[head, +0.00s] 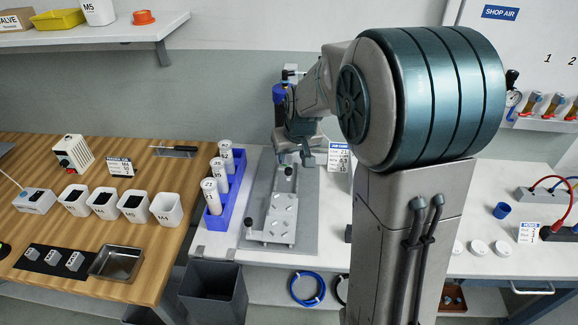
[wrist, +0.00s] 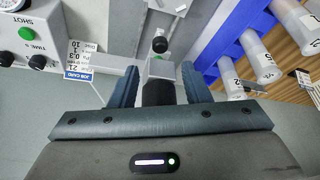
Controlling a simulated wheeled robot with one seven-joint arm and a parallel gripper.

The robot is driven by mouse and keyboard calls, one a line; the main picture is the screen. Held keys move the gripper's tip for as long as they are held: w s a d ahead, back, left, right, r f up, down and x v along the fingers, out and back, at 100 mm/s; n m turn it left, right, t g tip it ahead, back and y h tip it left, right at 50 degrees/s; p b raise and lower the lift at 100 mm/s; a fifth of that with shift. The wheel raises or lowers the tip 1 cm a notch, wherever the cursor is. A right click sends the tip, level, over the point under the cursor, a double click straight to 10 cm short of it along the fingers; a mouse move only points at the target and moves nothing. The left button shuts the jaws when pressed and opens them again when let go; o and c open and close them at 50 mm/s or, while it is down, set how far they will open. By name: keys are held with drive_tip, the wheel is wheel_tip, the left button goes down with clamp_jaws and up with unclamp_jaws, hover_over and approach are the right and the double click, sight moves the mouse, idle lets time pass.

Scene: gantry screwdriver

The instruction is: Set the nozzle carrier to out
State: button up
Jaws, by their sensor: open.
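My gripper (head: 300,157) is over the back part of the grey metal base plate (head: 309,215). In the wrist view its two fingers (wrist: 158,84) are spread apart. A dark block (wrist: 157,93) shows between the fingers; I cannot tell whether they touch it. A black round knob (wrist: 160,45) is just beyond the fingertips, on a pale metal strip. In the head view a small dark knob (head: 289,171) is just below my gripper. A silver plate with holes (head: 283,218) lies nearer the front. My arm hides part of the fixture, and I cannot tell for certain which part is the nozzle carrier.
A blue rack (head: 240,165) with white cartridges (head: 211,195) stands left of the base plate. A control box with knobs (wrist: 38,40) and a job card (wrist: 80,62) are on the other side. A dark bin (head: 214,290) stands in front, below the bench.

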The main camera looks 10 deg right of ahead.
sight(289, 169)
drive_tip(key=x, duration=0.7)
drive_tip(key=shift+w+f, duration=0.2)
drive_tip(key=shift+f, duration=0.05)
clamp_jaws()
